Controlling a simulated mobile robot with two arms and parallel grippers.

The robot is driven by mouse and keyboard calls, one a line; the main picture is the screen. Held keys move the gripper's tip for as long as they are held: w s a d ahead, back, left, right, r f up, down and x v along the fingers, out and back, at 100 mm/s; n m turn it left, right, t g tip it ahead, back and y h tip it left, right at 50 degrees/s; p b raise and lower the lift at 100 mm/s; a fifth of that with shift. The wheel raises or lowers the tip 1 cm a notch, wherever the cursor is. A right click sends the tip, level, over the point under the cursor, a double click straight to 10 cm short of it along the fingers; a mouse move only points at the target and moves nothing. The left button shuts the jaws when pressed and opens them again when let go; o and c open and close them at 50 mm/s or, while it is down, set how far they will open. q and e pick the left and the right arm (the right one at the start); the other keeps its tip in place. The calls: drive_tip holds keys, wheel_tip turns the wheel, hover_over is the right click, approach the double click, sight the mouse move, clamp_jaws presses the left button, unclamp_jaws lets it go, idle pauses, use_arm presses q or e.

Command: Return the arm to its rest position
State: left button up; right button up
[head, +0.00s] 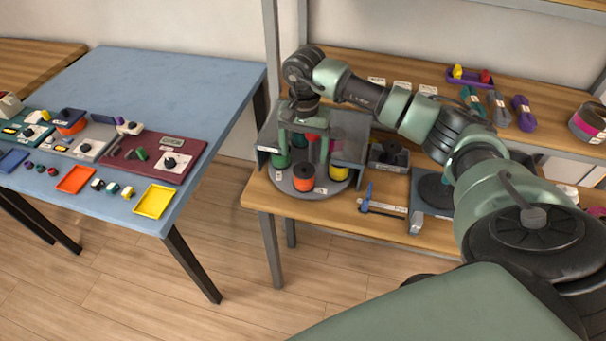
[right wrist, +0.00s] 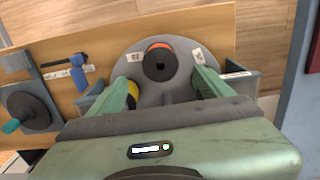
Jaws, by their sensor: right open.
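My right arm reaches in from the right in the head view. My right gripper (head: 304,146) points down over a round grey turntable (head: 318,191) on the wooden bench. Its two green fingers are apart. In the right wrist view, the right gripper (right wrist: 163,78) is open with nothing held. A black spool with an orange rim (right wrist: 160,62) stands on the turntable just beyond the fingertips. The same orange and black spool shows in the head view (head: 304,176). A yellow spool (head: 339,172) stands to its right, and a red one (head: 311,136) is behind, partly hidden. My left gripper is not seen.
A grey screen (head: 350,130) stands around the turntable's back. A blue-handled tool (head: 367,195) and a dark spool on a stand (head: 434,190) lie to the right. Cord bundles (head: 523,113) lie farther back. A blue table (head: 190,85) with trays stands left, across a floor gap.

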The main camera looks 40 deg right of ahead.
drive_tip(key=shift+a+r, duration=0.1)
drive_tip(key=shift+r, duration=0.1)
idle(0.4)
